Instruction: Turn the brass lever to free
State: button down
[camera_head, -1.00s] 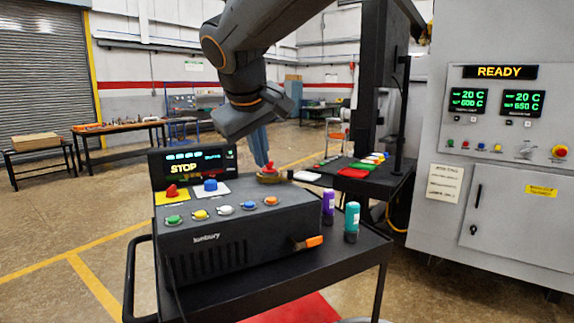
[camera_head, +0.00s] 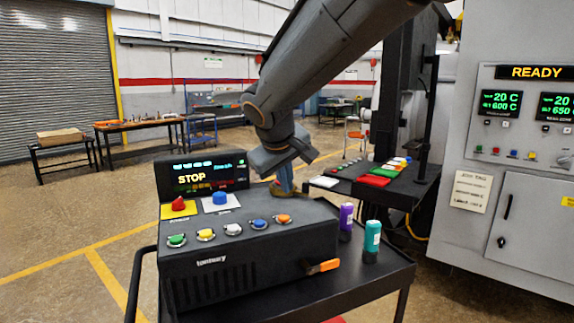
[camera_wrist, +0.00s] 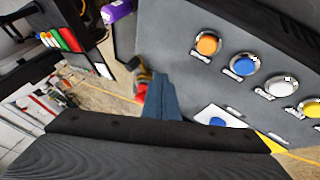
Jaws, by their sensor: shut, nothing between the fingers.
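A small brass-coloured part with red on it (camera_wrist: 143,80) shows just beyond my fingertips in the wrist view, at the edge of the dark console. I take it to be the brass lever, but its shape and setting cannot be made out. In the head view my gripper (camera_head: 285,186) covers most of it at the console's back right. My gripper's blue fingers (camera_wrist: 160,98) are shut and empty, pointing down close beside it. Whether they touch it I cannot tell. An orange-handled lever (camera_head: 323,267) sticks out of the console's front right side.
The console (camera_head: 245,265) carries several coloured buttons and a display reading STOP. A purple bottle (camera_head: 346,220) and a teal bottle (camera_head: 372,240) stand to its right. A dark table (camera_head: 400,190) with coloured items is behind. The furnace cabinet (camera_head: 470,225) reads READY.

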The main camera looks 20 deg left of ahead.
aim_at(306, 183)
jog(key=shift+x, duration=0.9)
jog(key=shift+w+d+r+p, duration=0.2)
jog(key=shift+w+d+p, duration=0.7)
jog(key=shift+w, duration=0.1)
jog(key=shift+w+d+f+p, duration=0.1)
jog(key=shift+w+d+p, duration=0.2)
jog(key=shift+w, duration=0.3)
jog(key=shift+w+d, duration=0.1)
jog(key=shift+w, duration=0.05)
jog(key=shift+w+d+b, duration=0.6)
jog(key=shift+w, duration=0.2)
jog(key=shift+w+d+b, duration=0.3)
jog(key=shift+w+d, duration=0.05)
jog(key=shift+w, duration=0.4)
jog(key=shift+w+d, duration=0.15)
jog(key=shift+w, duration=0.65)
